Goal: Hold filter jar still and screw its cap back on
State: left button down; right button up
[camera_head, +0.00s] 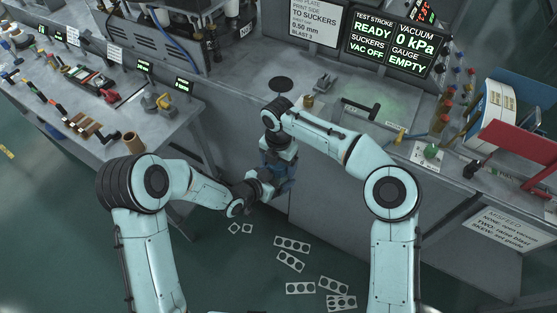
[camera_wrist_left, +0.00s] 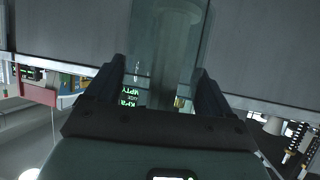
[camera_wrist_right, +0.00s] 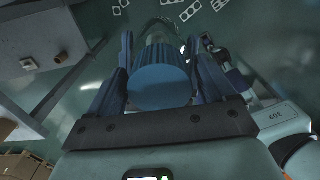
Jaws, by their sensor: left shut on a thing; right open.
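The filter jar (camera_wrist_left: 165,35) is a clear, greenish cylinder in the left wrist view. My left gripper (camera_wrist_left: 162,75) is shut on its sides. The blue ribbed cap (camera_wrist_right: 158,88) fills the middle of the right wrist view, its flat round top facing that camera, with part of the clear jar beyond it. My right gripper (camera_wrist_right: 160,45) is open, with one finger on each side of the cap. In the head view both grippers meet in front of the bench, and my arms mostly hide the jar and cap. Whether the cap is seated on the thread cannot be told.
The grey bench front (camera_head: 330,190) stands close behind the grippers. A side table (camera_head: 90,130) with tools is at the left. A red and blue rack (camera_head: 505,120) stands at the right. Punched plates (camera_head: 292,243) lie on the green floor.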

jog(key=c, duration=1.1)
jog(key=shift+o, duration=0.2)
jog(key=m, duration=0.9)
jog(key=shift+m, duration=0.3)
